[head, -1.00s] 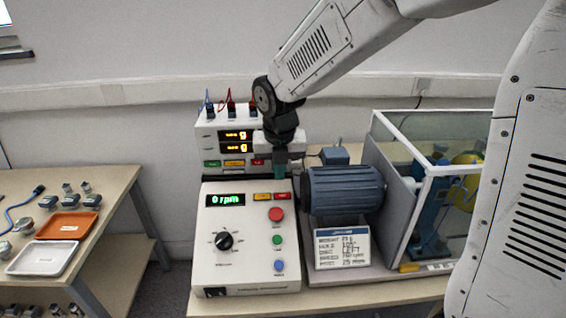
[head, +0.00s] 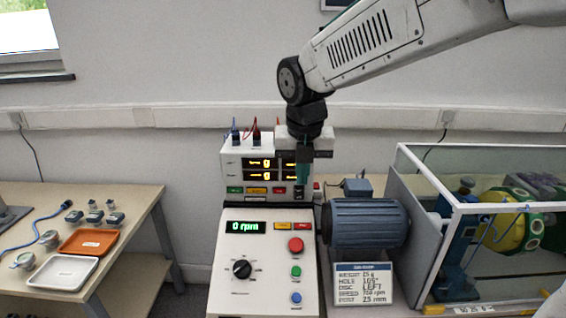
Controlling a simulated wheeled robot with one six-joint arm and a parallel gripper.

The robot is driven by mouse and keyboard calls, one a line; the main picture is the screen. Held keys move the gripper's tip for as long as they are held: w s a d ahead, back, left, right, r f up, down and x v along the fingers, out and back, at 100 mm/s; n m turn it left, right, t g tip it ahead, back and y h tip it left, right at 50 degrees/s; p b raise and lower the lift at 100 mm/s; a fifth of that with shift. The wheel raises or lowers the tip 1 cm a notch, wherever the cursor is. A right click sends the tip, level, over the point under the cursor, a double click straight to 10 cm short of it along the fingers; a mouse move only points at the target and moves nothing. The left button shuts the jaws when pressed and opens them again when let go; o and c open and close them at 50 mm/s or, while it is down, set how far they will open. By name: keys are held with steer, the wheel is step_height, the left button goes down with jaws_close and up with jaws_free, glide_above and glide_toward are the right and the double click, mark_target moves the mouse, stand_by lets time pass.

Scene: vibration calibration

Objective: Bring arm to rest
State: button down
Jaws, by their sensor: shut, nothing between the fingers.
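My gripper (head: 302,190) points down at the end of my arm, in the middle of the head view. Its greenish fingers are shut and nothing shows between them. It hangs in front of the right part of the meter box (head: 232,165) and hides some of its display. The control box (head: 235,278), with a green "0 rpm" readout, a black knob and several coloured buttons, stands below it in the picture. I cannot tell whether the fingertips touch anything.
A blue motor (head: 365,222) and a white label card (head: 362,284) stand right of the control box. A glass-walled enclosure (head: 400,165) with yellow-green discs (head: 505,232) is at the right. The left table holds an orange tray (head: 88,242), a white tray (head: 62,272) and small sensors.

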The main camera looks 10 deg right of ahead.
steer(key=s+d+m, duration=0.4)
steer(key=s+m, duration=0.8)
steer(key=m, duration=0.4)
steer(key=s+d+m, duration=0.5)
steer(key=s+m, duration=0.8)
steer(key=m, duration=0.4)
steer(key=shift+s+f+g+y, duration=0.15)
steer(key=shift+f+g+y, duration=0.15)
steer(key=shift+f+g, duration=0.1)
